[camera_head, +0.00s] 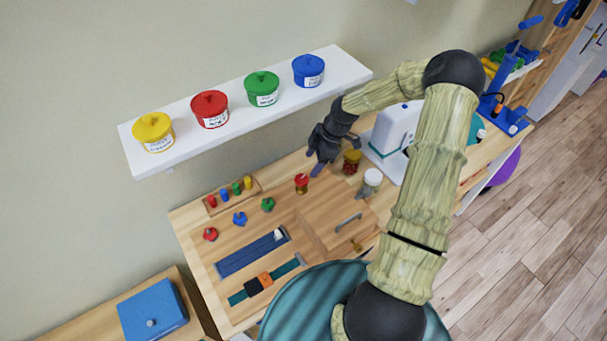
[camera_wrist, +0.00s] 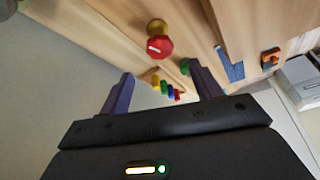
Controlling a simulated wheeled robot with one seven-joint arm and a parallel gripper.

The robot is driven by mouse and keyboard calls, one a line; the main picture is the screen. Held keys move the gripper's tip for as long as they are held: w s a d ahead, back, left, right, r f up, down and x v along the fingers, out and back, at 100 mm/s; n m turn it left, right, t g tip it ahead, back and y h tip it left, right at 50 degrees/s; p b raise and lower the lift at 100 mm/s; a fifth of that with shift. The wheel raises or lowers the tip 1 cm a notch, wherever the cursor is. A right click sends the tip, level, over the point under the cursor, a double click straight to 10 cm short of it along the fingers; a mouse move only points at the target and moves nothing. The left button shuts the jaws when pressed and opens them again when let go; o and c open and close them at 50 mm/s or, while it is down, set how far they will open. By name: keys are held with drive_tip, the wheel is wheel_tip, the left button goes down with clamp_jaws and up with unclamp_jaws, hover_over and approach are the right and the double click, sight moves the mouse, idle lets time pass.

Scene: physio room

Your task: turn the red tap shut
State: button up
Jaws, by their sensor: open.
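The red tap (camera_head: 302,183) stands on the wooden board in the head view, a red knob on a short stem. In the wrist view the red tap (camera_wrist: 159,46) shows a faceted red knob with a white line on its face and a brass-coloured base. My gripper (camera_head: 313,163) is just behind and to the right of the tap in the head view, above the board. In the wrist view my gripper (camera_wrist: 158,70) has its two fingers spread wide with nothing between them. The knob lies beyond the fingertips, roughly centred between them, apart from both.
A white shelf (camera_head: 345,73) with tubs hangs above.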

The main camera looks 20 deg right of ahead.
sight(302, 179)
drive_tip(key=p+x, duration=0.1)
drive_tip(key=x, duration=0.7)
drive_tip(key=shift+f+p, duration=0.1)
drive_tip(key=shift+p, duration=0.25)
drive_tip(key=c, duration=1)
